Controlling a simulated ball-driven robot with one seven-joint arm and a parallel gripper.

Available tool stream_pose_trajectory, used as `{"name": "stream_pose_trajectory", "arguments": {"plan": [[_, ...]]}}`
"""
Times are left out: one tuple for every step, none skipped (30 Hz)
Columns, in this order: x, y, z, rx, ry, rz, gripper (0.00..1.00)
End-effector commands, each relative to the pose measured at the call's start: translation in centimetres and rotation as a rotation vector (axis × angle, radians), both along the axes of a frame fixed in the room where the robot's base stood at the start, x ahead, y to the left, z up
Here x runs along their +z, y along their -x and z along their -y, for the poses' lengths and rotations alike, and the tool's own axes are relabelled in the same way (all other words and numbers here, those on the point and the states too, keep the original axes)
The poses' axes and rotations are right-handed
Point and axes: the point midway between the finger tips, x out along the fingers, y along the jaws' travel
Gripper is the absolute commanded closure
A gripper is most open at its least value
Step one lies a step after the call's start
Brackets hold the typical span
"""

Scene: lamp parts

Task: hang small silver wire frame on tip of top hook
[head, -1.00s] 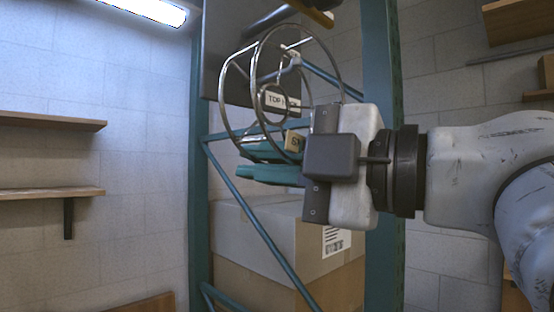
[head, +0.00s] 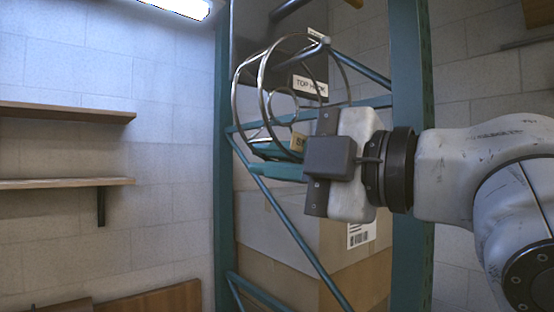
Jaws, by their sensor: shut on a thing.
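The small silver wire frame (head: 263,95) is a cage of thin rings and bars with a tan tag (head: 298,142). My gripper (head: 280,160), with teal fingers, is shut on the lower part of the frame and holds it up in front of the rack. The top hook's pale rounded tip (head: 322,40) shows at the frame's upper right, above the "TOP HOOK" label (head: 310,86). The frame's rings overlap the hook area in the picture. I cannot tell whether the frame touches the hook or is around its tip.
Teal rack posts (head: 410,150) stand left and right of the frame, with a diagonal brace (head: 300,245) below. Cardboard boxes (head: 330,290) sit behind in the rack. Wooden wall shelves (head: 60,113) are at the left.

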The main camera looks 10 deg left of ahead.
Motion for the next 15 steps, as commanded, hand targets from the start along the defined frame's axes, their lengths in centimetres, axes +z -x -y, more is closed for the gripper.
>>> {"name": "stream_pose_trajectory", "arguments": {"plan": [[0.03, 0.00, 0.00, 0.000, -0.001, 0.000, 1.00], [0.03, 0.00, 0.00, 0.000, -0.001, 0.000, 1.00], [0.03, 0.00, 0.00, 0.000, -0.001, 0.000, 1.00], [0.03, 0.00, 0.00, 0.000, -0.001, 0.000, 1.00], [0.04, 0.00, 0.00, 0.000, -0.001, 0.000, 1.00], [0.04, 0.01, 0.00, 0.000, -0.001, 0.000, 1.00], [0.04, 0.01, 0.00, 0.000, -0.001, 0.000, 1.00], [0.04, 0.01, 0.00, 0.000, -0.001, 0.000, 1.00], [0.04, 0.01, 0.00, 0.000, -0.001, 0.000, 1.00], [0.04, 0.02, 0.01, 0.000, -0.001, 0.000, 1.00], [0.04, 0.02, 0.01, 0.000, -0.001, 0.000, 1.00], [0.04, 0.02, 0.01, 0.000, -0.001, 0.000, 1.00], [0.04, 0.02, 0.01, 0.000, -0.001, 0.000, 1.00], [0.04, 0.02, 0.01, 0.000, -0.001, 0.000, 1.00], [0.04, 0.02, 0.01, 0.000, -0.001, 0.000, 0.89]]}}
